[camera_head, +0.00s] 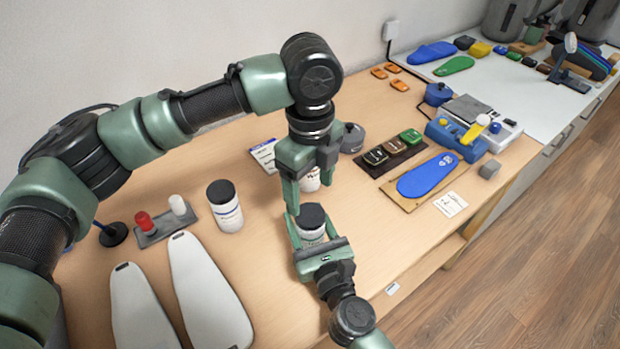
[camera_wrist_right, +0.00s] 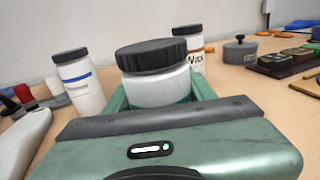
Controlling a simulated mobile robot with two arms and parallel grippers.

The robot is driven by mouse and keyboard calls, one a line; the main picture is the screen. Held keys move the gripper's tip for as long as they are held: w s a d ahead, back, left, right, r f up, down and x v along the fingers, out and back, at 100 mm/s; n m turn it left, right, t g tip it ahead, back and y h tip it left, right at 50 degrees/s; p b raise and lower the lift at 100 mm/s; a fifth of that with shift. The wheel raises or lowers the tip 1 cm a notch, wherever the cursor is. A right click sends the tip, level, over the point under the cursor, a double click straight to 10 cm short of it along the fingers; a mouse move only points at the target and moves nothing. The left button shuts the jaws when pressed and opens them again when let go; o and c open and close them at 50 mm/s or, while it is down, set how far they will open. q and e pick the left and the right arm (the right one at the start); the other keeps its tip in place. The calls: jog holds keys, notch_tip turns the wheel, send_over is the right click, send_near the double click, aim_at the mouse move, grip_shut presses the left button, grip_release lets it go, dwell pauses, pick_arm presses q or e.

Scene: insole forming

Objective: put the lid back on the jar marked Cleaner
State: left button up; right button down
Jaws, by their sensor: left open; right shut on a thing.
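A white jar with a green band (camera_wrist_right: 160,88) is in my right gripper (camera_head: 311,238). The gripper is shut around its body near the front of the bench. A black ribbed lid (camera_wrist_right: 150,55) sits on top of this jar, and it also shows in the head view (camera_head: 311,215). I cannot tell whether it is fully seated. The jar's label is not readable, so I cannot confirm the Cleaner marking. My left gripper (camera_head: 308,196) is open and empty, pointing down just above and behind the lid. The left gripper does not show in the right wrist view.
Another white jar (camera_wrist_right: 196,62) with a dark lid stands behind, partly hidden by my left gripper in the head view. A blue-banded jar (camera_head: 227,214) stands left. A grey pot (camera_head: 352,138) and a board with a blue insole (camera_head: 427,176) lie right. White insoles (camera_head: 207,290) lie front left.

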aim_at(310, 214)
pick_arm(q)
jog(key=n, duration=0.6)
jog(key=shift+r, duration=0.2)
jog(key=n, duration=0.4)
jog(key=shift+r, duration=0.15)
jog(key=n, duration=0.4)
jog(key=shift+r, duration=0.1)
jog(key=n, duration=0.4)
jog(key=shift+r+n, duration=0.15)
jog(key=shift+n, duration=0.15)
jog(key=n, duration=0.3)
jog(key=shift+r+n, duration=0.1)
jog(key=shift+n, duration=0.3)
jog(key=n, duration=0.6)
jog(key=shift+r+n, duration=0.2)
jog(key=shift+n, duration=0.1)
jog(key=shift+f, duration=4.05)
